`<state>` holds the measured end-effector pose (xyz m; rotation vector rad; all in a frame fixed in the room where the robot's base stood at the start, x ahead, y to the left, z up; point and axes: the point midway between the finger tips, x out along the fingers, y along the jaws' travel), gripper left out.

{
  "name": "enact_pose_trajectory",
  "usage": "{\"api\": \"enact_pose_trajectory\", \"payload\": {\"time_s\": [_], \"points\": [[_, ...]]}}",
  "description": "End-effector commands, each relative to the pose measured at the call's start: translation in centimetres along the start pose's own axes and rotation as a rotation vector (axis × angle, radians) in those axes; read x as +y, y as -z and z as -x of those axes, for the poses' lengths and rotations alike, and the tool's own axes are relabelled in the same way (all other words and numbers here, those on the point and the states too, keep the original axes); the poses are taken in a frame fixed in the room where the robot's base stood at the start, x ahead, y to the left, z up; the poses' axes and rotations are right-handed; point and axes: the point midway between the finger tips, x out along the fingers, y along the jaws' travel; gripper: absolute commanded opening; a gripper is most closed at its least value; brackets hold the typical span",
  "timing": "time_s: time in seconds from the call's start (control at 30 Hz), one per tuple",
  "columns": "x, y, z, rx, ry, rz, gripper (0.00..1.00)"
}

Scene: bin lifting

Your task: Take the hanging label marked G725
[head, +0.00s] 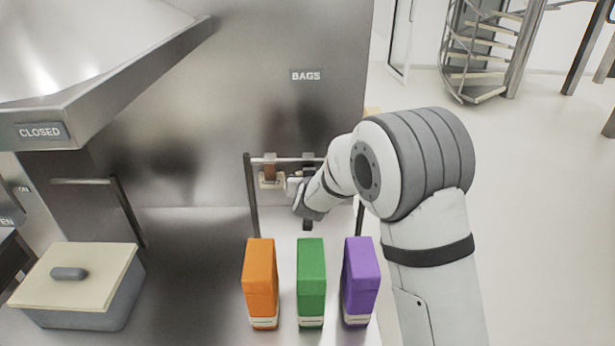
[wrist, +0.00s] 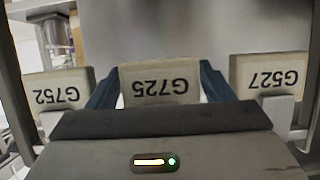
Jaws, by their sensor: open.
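The label marked G725 (wrist: 160,84) is a beige tag in the middle of the wrist view, its writing upside down. My gripper (wrist: 160,97) is open, with one dark blue finger on each side of this label. The lower part of the label is hidden behind my gripper's body. I cannot tell if the fingers touch it. In the head view my gripper (head: 293,186) is at the hanging rail (head: 283,160), partly hidden by my arm.
Label G752 (wrist: 60,91) is on the left and label G527 (wrist: 270,78) on the right in the wrist view, both close to my fingers. Orange (head: 260,283), green (head: 311,283) and purple (head: 359,282) bags stand in front of the rail. A lidded box (head: 75,290) is at the left.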

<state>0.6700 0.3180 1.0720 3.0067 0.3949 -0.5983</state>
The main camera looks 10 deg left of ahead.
Motion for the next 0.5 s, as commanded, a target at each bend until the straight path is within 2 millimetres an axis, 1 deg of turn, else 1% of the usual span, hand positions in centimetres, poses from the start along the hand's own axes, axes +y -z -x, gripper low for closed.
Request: {"api": "enact_pose_trajectory", "payload": {"time_s": [0.07,0.43,0.5], "points": [[-0.02,-0.01,0.02,0.0,0.0,0.0,0.75],[-0.09,0.0,0.05,0.0,0.001,0.001,0.45],[-0.1,0.03,0.06,0.001,0.001,0.001,0.45]]}}
